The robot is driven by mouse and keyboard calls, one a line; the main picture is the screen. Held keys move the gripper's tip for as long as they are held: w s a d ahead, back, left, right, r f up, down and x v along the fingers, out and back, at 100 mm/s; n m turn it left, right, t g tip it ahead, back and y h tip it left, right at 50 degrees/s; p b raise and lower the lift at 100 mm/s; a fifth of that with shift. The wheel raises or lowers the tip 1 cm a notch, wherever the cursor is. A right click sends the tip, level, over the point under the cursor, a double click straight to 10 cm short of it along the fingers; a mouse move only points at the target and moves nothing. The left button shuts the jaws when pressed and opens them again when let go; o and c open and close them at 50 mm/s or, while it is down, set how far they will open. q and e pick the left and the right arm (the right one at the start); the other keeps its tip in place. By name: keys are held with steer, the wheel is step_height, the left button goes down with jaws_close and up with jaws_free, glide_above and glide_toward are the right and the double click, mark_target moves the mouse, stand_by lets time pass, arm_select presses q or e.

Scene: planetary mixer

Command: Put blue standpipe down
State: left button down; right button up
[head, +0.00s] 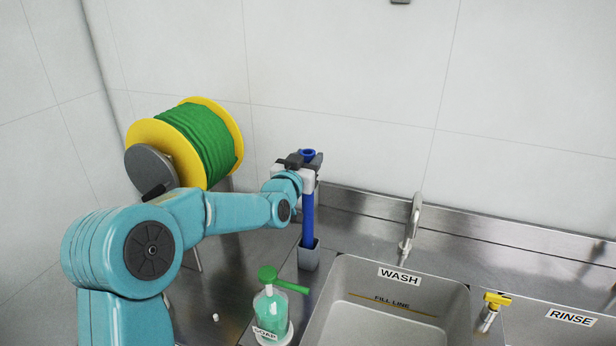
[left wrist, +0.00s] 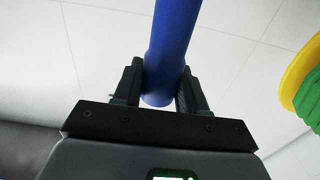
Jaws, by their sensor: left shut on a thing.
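The blue standpipe (head: 308,218) stands upright at the left of the wash sink in the head view. Its lower end meets a small grey holder (head: 309,256); I cannot tell whether it is seated inside. My left gripper (head: 307,165) is shut on the standpipe near its top, just below the blue rim. In the left wrist view the blue pipe (left wrist: 172,50) runs between the two black fingers of the left gripper (left wrist: 160,88). My right gripper is not in view.
The wash sink (head: 345,285) with its tap (head: 411,225) lies to the right, then a yellow-handled valve (head: 494,302) and the rinse sink (head: 550,325). A green soap bottle (head: 270,308) stands in front. A green hose reel (head: 205,140) is behind my left arm.

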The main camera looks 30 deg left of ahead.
arm_select(q)
step_height(320, 180, down, 5)
steer(key=shift+w+d+r, duration=0.1)
steer(key=shift+d+r, duration=0.05)
steer(key=c, duration=0.6)
jaws_free()
steer(key=shift+w+f, duration=0.2)
steer(key=shift+w, duration=0.05)
steer(key=shift+s+r+p, duration=0.25)
steer(key=shift+s+p, duration=0.05)
steer(key=b+v, duration=0.3)
steer(key=v, duration=0.4)
steer(key=shift+s, duration=0.15)
